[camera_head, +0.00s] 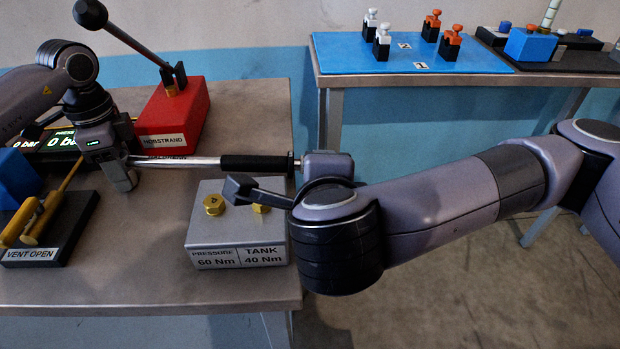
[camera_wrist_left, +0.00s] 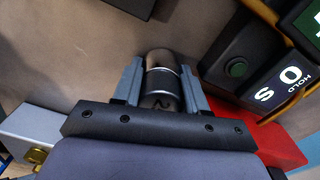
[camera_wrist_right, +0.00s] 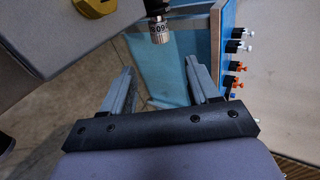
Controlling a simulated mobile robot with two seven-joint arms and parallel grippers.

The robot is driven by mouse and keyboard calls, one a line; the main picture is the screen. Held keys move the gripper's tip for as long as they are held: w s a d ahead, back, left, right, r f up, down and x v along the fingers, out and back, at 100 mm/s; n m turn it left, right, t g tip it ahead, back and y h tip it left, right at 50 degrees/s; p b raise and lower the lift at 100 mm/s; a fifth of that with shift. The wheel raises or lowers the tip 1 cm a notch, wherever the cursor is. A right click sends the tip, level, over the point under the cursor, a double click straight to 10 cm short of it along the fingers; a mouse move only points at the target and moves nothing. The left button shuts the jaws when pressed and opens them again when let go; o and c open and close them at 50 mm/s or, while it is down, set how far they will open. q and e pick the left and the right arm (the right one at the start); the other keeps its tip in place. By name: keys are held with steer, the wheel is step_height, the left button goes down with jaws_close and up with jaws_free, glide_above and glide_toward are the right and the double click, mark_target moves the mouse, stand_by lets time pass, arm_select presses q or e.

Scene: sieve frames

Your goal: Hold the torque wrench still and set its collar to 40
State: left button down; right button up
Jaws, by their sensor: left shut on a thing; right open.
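The torque wrench lies level in the head view, with a silver shaft (camera_head: 185,161) and a black grip (camera_head: 253,163). My left gripper (camera_head: 122,178) is shut on its left end; the left wrist view shows the dark, silver-ringed cylinder (camera_wrist_left: 162,88) between the fingers. The collar (camera_head: 296,163) is at the right end of the grip. In the right wrist view the collar (camera_wrist_right: 160,32) carries small digits, too small to read surely. My right gripper (camera_wrist_right: 160,85) is open and empty, with the collar ahead of its fingers, apart from them. Its fingers are hardly visible in the head view.
A grey block (camera_head: 237,232) marked PRESSURE 60 Nm and TANK 40 Nm, with brass bolts, stands just in front of the wrench. A red lever box (camera_head: 180,110) is behind it. A vent unit (camera_head: 60,235) is at the left. A second table with a blue board (camera_head: 340,60) stands behind.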

stand_by(0.3)
steer(key=s+d+f+m+g, duration=0.2)
steer(key=d+f+m+g, duration=0.1)
steer(key=f+m+g, duration=0.3)
steer(key=s+d+f+m+g, duration=0.2)
steer(key=d+f+m+g, duration=0.15)
steer(key=f+g, duration=0.45)
steer(key=w+d+r+m+t+y, duration=0.1)
steer(key=w+d+r+m+y, duration=0.2)
steer(key=w+m+y, duration=0.8)
steer(key=w+d+r+m+t+y, duration=0.2)
steer(key=w+r+m+y, duration=0.45)
steer(key=m, duration=0.85)
steer(key=shift+y, duration=0.55)
steer(key=a+f, duration=0.1)
steer(key=a, duration=0.2)
steer(key=s+a+f, duration=0.1)
steer(key=a, duration=0.3)
steer(key=s+a+f, duration=0.1)
steer(key=a, duration=0.3)
steer(key=shift+a, duration=0.2)
steer(key=shift+c, duration=0.2)
